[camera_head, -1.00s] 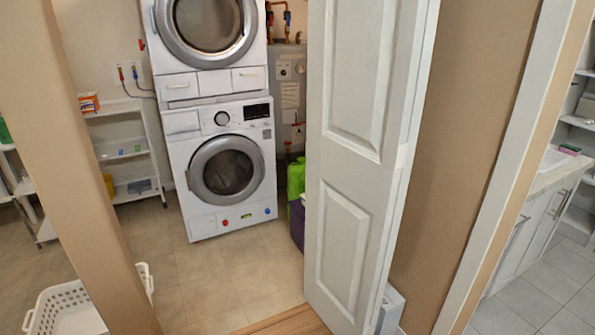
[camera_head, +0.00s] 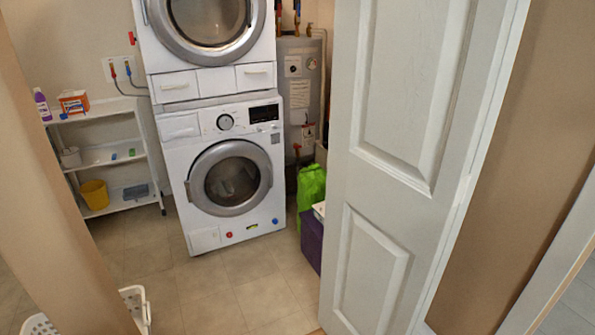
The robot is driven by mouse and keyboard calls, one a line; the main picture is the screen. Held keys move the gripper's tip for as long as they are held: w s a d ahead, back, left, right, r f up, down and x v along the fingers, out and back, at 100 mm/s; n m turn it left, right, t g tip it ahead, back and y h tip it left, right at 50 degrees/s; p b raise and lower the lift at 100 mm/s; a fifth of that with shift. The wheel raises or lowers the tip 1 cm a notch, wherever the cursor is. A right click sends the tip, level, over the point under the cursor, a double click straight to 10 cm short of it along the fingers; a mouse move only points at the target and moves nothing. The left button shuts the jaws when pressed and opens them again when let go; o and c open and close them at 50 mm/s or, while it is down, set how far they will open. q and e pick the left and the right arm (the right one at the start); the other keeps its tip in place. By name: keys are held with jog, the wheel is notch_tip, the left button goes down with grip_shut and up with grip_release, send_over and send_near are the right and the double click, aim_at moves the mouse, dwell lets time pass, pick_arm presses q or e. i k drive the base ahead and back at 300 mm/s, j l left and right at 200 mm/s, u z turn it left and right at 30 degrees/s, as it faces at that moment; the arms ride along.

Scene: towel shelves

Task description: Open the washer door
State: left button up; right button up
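The white washer (camera_head: 222,170) stands on the tiled floor beyond a doorway, below a second stacked machine. Its round grey-rimmed door (camera_head: 229,178) is closed and faces me. A dial and a dark display are on the panel above the door. A red and a blue button show near the bottom of its front. Neither of my grippers shows in the head view.
An open white panelled door (camera_head: 387,170) takes up the right of the doorway, and a beige wall edge (camera_head: 55,180) the left. A white basket (camera_head: 136,306), a white shelf (camera_head: 105,155), a green bag (camera_head: 311,186) and a purple box (camera_head: 311,238) stand around. The floor before the washer is clear.

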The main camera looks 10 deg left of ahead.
aim_at(196, 188)
jog(key=i+j+z, duration=0.1)
jog(key=i+j, duration=0.3)
jog(key=i+j+z, duration=0.1)
jog(key=i+j, duration=0.3)
jog(key=i+j+z, duration=0.15)
jog(key=i+j, duration=0.2)
jog(key=j, duration=0.25)
jog(key=i+j+z, duration=0.1)
jog(key=i+j, duration=0.25)
jog(key=j, duration=0.15)
